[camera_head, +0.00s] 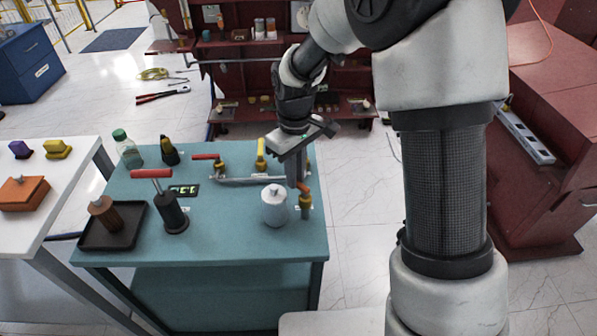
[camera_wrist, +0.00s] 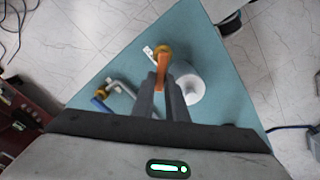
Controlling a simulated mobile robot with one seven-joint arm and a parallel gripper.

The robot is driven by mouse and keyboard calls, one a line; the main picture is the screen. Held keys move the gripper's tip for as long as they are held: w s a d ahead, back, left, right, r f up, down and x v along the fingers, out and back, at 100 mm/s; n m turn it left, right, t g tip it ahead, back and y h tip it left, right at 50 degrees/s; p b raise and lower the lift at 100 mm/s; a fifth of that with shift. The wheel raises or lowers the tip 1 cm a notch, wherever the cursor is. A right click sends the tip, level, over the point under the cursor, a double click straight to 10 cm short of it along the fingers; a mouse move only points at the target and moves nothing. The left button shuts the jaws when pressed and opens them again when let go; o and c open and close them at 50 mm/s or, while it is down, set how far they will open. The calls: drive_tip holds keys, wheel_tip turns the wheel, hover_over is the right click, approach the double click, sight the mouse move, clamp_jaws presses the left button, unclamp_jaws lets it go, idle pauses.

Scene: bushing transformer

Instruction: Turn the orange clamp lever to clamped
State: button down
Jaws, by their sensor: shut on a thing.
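The orange clamp lever (camera_wrist: 163,75) shows in the wrist view, on a brass-coloured base at the table's right side. In the head view the lever (camera_head: 304,186) sits on its upright brass-coloured post (camera_head: 305,204), near the table's right edge. My gripper (camera_wrist: 165,92) is shut on the lever, with its two fingers pointing down around it. In the head view my gripper (camera_head: 296,175) reaches down from above and partly hides the lever. A small white label lies beside the post.
A white lidded jar (camera_head: 275,207) stands just left of the lever; it is close to the fingers in the wrist view (camera_wrist: 187,85). A red-handled tool (camera_head: 168,205) and black tray (camera_head: 113,232) stand left.

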drive_tip(key=shift+s+a+n+p, duration=0.15)
drive_tip(key=shift+s+n+p, duration=0.3)
drive_tip(key=shift+n, duration=1.1)
drive_tip(key=shift+s+a+n+p, duration=0.2)
drive_tip(key=shift+s+n+p, duration=0.15)
drive_tip(key=shift+n, duration=1.15)
drive_tip(key=shift+s+a+n+p, duration=0.15)
drive_tip(key=shift+s+n+p, duration=0.3)
drive_tip(key=shift+n, duration=1.1)
drive_tip(key=c, duration=1.8)
unclamp_jaws()
drive_tip(key=shift+o, duration=0.2)
drive_tip(key=shift+r, duration=0.1)
wheel_tip(320, 180, up, 17)
drive_tip(key=p, duration=0.1)
drive_tip(key=shift+r, duration=0.15)
